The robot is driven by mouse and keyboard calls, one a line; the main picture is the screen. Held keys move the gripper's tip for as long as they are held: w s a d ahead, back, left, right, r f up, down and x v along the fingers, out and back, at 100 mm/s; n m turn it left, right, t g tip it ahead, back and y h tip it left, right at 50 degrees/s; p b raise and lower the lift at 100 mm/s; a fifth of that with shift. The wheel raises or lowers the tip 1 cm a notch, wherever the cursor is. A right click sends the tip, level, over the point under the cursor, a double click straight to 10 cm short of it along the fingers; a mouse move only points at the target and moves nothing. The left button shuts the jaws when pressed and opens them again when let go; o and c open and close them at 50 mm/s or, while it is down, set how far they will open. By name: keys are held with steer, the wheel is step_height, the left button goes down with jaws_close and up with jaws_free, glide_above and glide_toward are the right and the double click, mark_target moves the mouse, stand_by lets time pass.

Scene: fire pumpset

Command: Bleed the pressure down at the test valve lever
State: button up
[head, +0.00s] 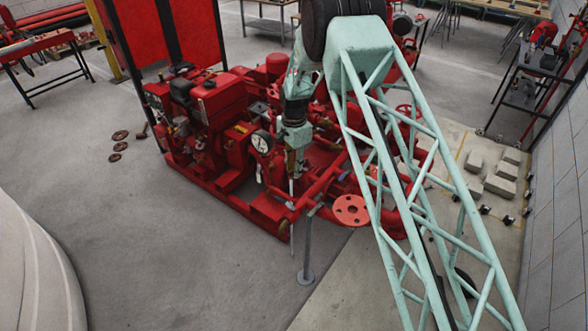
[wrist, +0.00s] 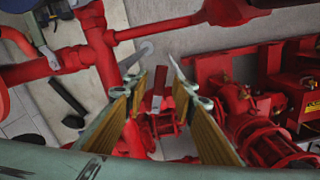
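My gripper (wrist: 160,72) points down into the pipework of the red pumpset (head: 215,100). In the wrist view its two fingers stand apart with nothing clearly held between them. In the head view my gripper (head: 292,188) hangs at the near side of the pumpset, and the lever cannot be made out there.
A pressure gauge (head: 261,142) stands just left of my gripper. A red flange (head: 351,210) is to its right, and a grey post (head: 307,250) stands in front. Concrete blocks (head: 490,175) lie on the right.

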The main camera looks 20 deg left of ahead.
steer(key=shift+r, duration=0.15)
step_height(320, 180, up, 12)
stand_by(0.7)
